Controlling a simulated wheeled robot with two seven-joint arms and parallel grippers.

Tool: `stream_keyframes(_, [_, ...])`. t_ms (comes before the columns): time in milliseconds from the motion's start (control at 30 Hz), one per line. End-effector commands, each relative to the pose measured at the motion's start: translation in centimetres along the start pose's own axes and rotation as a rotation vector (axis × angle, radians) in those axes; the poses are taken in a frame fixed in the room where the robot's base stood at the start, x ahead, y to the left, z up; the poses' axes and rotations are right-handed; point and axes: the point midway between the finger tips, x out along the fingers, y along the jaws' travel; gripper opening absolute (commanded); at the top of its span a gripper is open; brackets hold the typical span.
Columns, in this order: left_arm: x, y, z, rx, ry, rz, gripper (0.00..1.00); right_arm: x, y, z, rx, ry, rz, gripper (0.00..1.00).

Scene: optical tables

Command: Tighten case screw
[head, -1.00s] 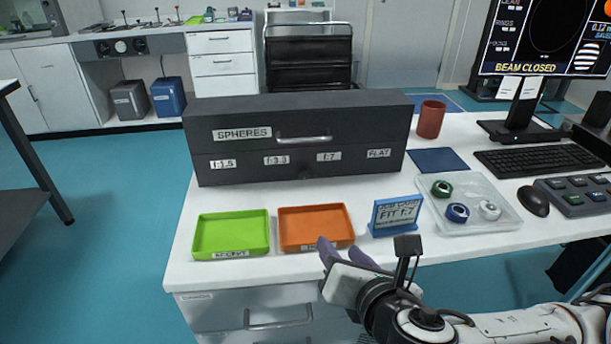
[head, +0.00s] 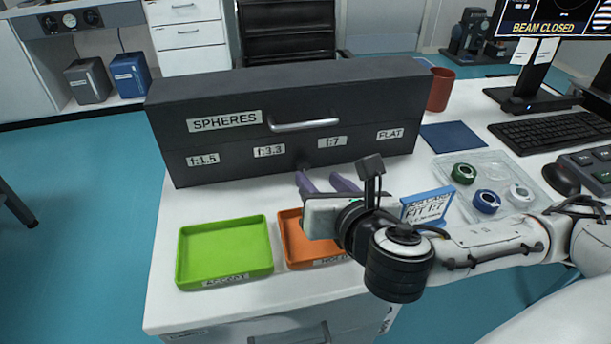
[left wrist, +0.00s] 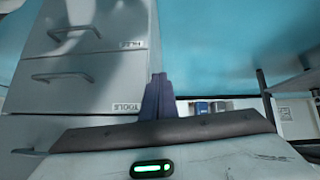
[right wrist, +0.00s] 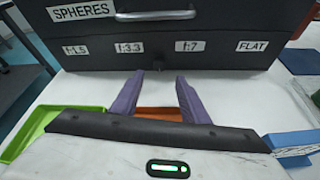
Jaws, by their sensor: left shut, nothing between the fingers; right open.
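The black case (head: 290,120) labelled SPHERES stands on the white table, with a silver handle (head: 304,124) and labels f:1.5, f:3.3, f:7 and FLAT. A small dark case screw (right wrist: 158,65) shows low on its front between the f:3.3 and f:7 labels; it also shows in the head view (head: 304,162). My right gripper (head: 325,181) is open and empty, its purple fingers in front of the case and pointing towards it, apart from the screw. It also shows in the right wrist view (right wrist: 158,90). My left gripper (left wrist: 157,80) is shut and empty, near grey drawers labelled TOOLS.
A green tray (head: 225,252) and an orange tray (head: 292,240) lie before the case, the orange one partly under my right gripper. A blue FIT f:7 sign (head: 427,206) stands right of it. A clear tray (head: 470,163) holds several round optics. A red cup (head: 440,90) stands behind.

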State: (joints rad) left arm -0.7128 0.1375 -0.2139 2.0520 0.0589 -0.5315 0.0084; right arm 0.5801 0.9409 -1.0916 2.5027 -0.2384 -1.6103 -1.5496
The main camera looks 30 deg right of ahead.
Motion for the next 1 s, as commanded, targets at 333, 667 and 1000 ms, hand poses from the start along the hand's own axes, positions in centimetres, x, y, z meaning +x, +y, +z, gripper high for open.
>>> stream_keyframes(333, [1.1,0.0,0.3,-0.019,0.042,0.010,0.00,5.8,0.0,-0.2,0.000,0.000,0.000,0.41])
stream_keyframes(667, [1.1,0.1,0.2,-0.027,0.052,0.013,0.00,8.3,0.1,-0.1,0.000,0.002,0.003,0.41])
stream_keyframes(1000, [1.1,0.1,0.2,-0.027,0.052,0.014,0.00,8.4,0.1,-0.1,0.000,0.001,0.003,0.24])
